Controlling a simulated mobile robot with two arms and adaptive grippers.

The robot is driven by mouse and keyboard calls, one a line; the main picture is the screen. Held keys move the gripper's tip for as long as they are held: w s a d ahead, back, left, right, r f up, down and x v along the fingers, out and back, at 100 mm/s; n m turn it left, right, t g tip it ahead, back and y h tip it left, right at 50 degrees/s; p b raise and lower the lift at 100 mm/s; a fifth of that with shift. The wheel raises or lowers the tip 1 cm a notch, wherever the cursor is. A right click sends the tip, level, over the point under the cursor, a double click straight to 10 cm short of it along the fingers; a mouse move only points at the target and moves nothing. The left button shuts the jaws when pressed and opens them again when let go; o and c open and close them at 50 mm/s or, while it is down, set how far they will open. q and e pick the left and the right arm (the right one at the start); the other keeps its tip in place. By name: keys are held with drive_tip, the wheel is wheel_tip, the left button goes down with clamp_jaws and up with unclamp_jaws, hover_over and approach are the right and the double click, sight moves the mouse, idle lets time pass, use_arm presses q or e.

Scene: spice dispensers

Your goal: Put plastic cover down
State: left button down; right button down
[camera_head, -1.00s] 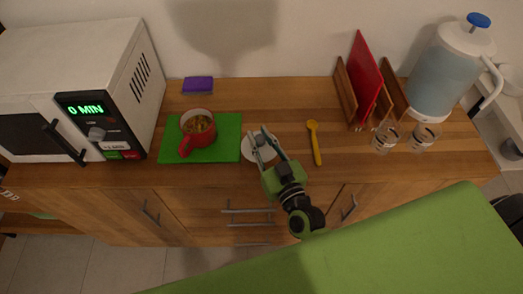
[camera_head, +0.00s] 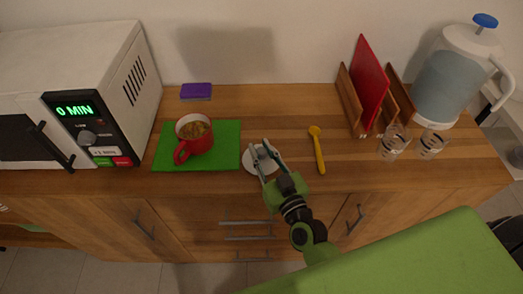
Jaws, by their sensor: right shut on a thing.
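The plastic cover (camera_head: 251,161) is a pale, roundish, partly see-through disc. It is at the wooden counter's front part, just right of the green board. My right gripper (camera_head: 262,158) reaches in from the front right and is shut on the cover, with its fingers over the cover's right side and hiding part of it. I cannot tell whether the cover touches the counter. My left gripper is not in view.
A red mug (camera_head: 194,138) with food stands on the green board (camera_head: 225,152). A yellow spoon (camera_head: 318,150) lies to the right. Glasses (camera_head: 392,142), a rack with a red board (camera_head: 370,85) and a water dispenser (camera_head: 449,75) stand at right. A microwave (camera_head: 120,90) is at left.

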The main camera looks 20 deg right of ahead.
drive_tip(key=c, duration=1.8)
unclamp_jaws()
drive_tip(key=shift+s+r, duration=0.1)
drive_tip(key=s, duration=0.3)
drive_tip(key=s+b, duration=0.1)
drive_tip(key=s, duration=0.2)
drive_tip(key=s+d, duration=0.1)
drive_tip(key=s, duration=0.3)
drive_tip(key=shift+s, duration=0.1)
drive_tip(key=shift+s+d, duration=0.15)
drive_tip(key=shift+s, duration=0.65)
